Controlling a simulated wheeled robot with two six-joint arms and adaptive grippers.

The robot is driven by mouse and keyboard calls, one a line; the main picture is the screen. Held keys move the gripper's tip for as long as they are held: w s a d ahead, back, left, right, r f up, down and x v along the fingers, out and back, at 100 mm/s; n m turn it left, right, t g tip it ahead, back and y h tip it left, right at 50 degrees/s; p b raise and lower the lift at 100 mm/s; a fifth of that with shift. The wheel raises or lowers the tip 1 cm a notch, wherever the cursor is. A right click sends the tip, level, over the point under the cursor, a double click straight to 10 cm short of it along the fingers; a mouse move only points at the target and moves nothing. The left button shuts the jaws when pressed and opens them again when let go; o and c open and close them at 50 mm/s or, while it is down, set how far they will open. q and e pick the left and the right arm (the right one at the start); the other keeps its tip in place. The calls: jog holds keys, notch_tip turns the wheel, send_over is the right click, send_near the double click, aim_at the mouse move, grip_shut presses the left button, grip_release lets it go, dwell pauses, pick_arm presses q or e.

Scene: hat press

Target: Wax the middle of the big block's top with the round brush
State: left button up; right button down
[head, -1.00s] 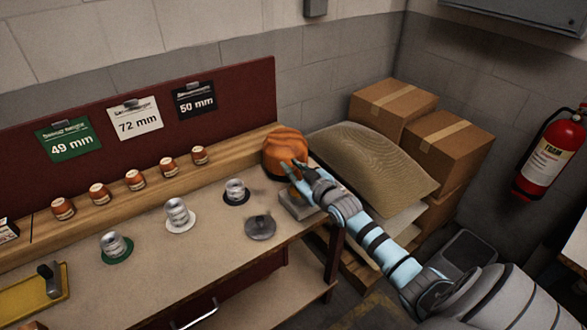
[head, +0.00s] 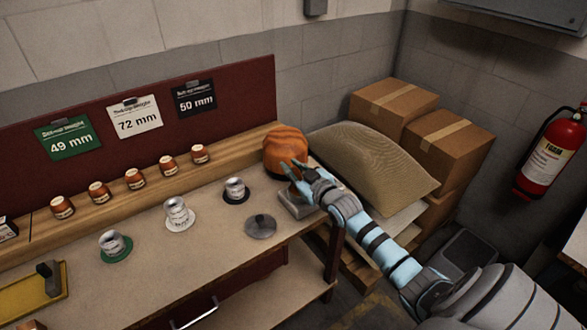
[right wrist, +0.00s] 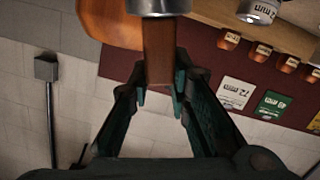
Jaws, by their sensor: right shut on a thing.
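The big block (head: 286,146), a rounded orange wooden form with darker grain, stands at the right end of the bench. My right gripper (head: 288,172) is in front of it and overlaps its lower right part in the head view. In the right wrist view my right gripper (right wrist: 160,98) is shut on the brown handle of the round brush (right wrist: 158,55), with a metal collar at the picture's top edge. The bristles are out of view, so I cannot tell whether they touch the block. The block (right wrist: 108,24) shows beside the handle. My left gripper is not in view.
A grey plate (head: 297,205) lies below my right gripper, with a grey round lid (head: 260,226) left of it. Metal canisters (head: 178,214) stand on coloured discs, and small jars (head: 134,179) line the ledge. A sack (head: 370,160) and boxes (head: 448,143) are beyond the bench.

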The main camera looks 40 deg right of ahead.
dwell(0.3)
notch_tip(320, 180, up, 7)
jog(key=p, duration=0.7)
jog(key=shift+r, duration=0.1)
jog(key=shift+f, duration=0.2)
